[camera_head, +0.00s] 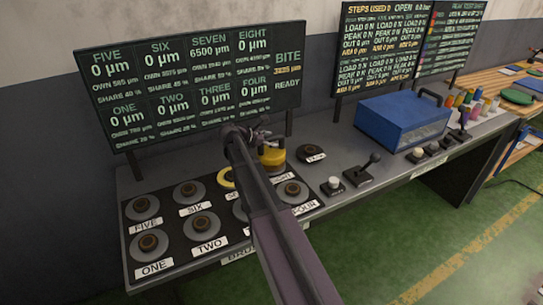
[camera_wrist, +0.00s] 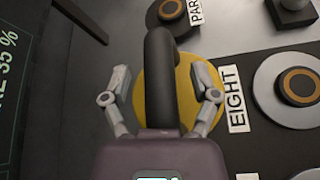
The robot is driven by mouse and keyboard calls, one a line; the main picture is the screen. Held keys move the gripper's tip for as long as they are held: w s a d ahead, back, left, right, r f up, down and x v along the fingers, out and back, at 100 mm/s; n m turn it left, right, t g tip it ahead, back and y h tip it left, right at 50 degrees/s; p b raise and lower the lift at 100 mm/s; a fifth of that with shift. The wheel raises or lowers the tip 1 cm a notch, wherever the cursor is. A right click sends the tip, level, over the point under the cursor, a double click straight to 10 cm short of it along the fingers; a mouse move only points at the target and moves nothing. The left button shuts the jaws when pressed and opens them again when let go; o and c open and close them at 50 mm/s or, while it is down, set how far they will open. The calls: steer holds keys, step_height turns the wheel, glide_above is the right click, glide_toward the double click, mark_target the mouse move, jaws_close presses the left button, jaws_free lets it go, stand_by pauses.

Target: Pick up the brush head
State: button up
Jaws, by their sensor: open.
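The brush head appears to be the round yellow body (camera_head: 272,158) with a dark arched handle, standing by the EIGHT label on the bench. In the wrist view its yellow top (camera_wrist: 184,100) lies under the thick black handle (camera_wrist: 161,75). My gripper (camera_wrist: 163,82) is open, with one finger on each side of the handle and a visible gap to it on both sides. In the head view my gripper (camera_head: 256,133) is just above and left of the yellow body, and my arm hides part of the pads below. I cannot tell the exact height.
Numbered round pads such as ONE (camera_head: 149,243) fill the bench's left part. A yellow ring (camera_head: 227,178) lies near SEVEN. The PARK pad (camera_head: 311,153) is empty. A lever (camera_head: 367,168), a blue box (camera_head: 402,122) and a display board (camera_head: 190,85) stand nearby.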

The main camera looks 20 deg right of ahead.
stand_by(0.4)
jaws_close()
steer(key=shift+r+p, duration=0.3)
steer(key=shift+r+p, duration=1.55)
steer(key=s+a, duration=0.2)
steer(key=s, duration=0.5)
steer(key=s+a+r+p, duration=0.1)
steer(key=s+a, duration=0.2)
steer(key=s, duration=0.5)
steer(key=shift+a+r, duration=0.2)
